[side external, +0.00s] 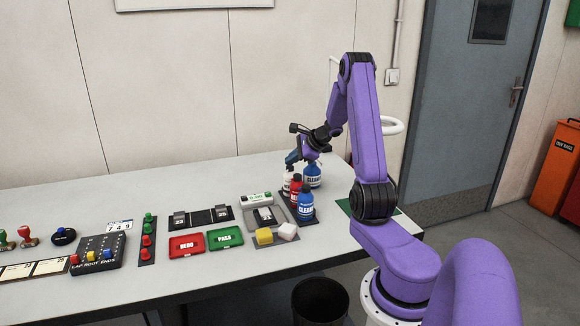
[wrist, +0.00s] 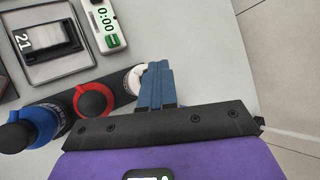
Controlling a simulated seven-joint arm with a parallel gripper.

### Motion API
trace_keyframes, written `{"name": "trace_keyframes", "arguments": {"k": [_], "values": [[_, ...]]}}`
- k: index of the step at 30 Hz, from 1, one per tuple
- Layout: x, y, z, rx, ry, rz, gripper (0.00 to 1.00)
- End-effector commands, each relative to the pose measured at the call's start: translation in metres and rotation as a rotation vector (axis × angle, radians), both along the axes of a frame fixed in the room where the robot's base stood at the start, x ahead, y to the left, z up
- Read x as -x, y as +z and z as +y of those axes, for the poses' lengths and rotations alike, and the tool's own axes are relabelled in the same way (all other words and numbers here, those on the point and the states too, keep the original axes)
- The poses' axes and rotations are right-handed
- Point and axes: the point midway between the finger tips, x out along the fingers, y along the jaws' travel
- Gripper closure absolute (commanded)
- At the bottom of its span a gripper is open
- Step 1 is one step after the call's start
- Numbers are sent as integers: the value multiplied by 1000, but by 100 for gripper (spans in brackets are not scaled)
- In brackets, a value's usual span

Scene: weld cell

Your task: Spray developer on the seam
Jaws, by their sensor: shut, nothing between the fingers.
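My gripper (side external: 292,160) is above the bottle row near the table's right end. In the wrist view its blue fingers (wrist: 158,84) are shut, with nothing between them. A white bottle (wrist: 135,79), likely the developer, is right beside the fingers; I cannot tell whether they touch. It is partly hidden in the side view (side external: 286,184). A red bottle (side external: 296,190) and a blue bottle marked CLEAN (side external: 305,208) stand in the same row. A dark plate (side external: 265,215) marked 21 lies in a grey tray (wrist: 78,60); its seam is too small to make out.
A timer (wrist: 107,24) reads 0:00 beside the tray. Yellow (side external: 264,236) and pale (side external: 288,231) blocks, a red REDO pad (side external: 187,245) and a green PASS pad (side external: 225,237) lie nearby. A black bin (side external: 320,302) stands below the front edge.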

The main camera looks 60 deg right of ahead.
Motion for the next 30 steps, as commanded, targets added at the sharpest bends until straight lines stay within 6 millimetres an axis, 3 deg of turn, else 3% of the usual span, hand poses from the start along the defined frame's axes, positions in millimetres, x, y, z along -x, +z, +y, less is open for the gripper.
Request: {"name": "trace_keyframes", "arguments": {"k": [11,22,30], "values": [[0,16,0,1,1,0,100],[0,18,0,1,1,0,100],[0,39,0,3,0,-1,100]]}}
